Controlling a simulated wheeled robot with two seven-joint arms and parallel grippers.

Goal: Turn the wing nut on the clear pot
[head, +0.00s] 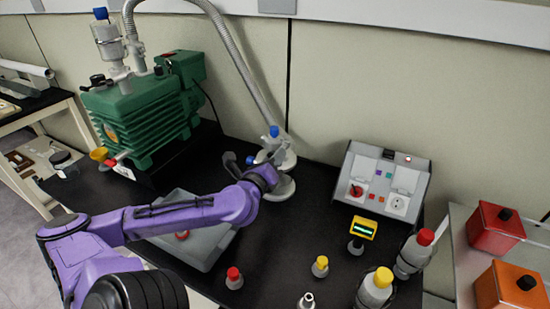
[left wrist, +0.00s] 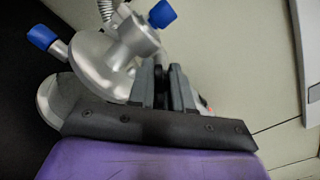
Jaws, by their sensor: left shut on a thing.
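The pot (head: 281,187) stands at the back middle of the black bench, below the grey hose. It looks pale grey and rounded rather than clear, with blue caps on top. In the left wrist view the silver-grey pot (left wrist: 100,65) fills the upper left, with a blue cap on each side. My left gripper (head: 266,168) is at the pot's near side, partly hidden by my arm. In the left wrist view its two dark fingers (left wrist: 164,78) are close together beside the pot's neck, shut on a small dark piece, apparently the wing nut (left wrist: 161,88). My right gripper is out of view.
A green pump (head: 145,105) stands at the back left, joined to the hose (head: 245,75). A grey control box (head: 382,180) is right of the pot. A grey tray (head: 205,255) lies under my arm. Several capped bottles, including a yellow-capped one (head: 375,290), stand in front.

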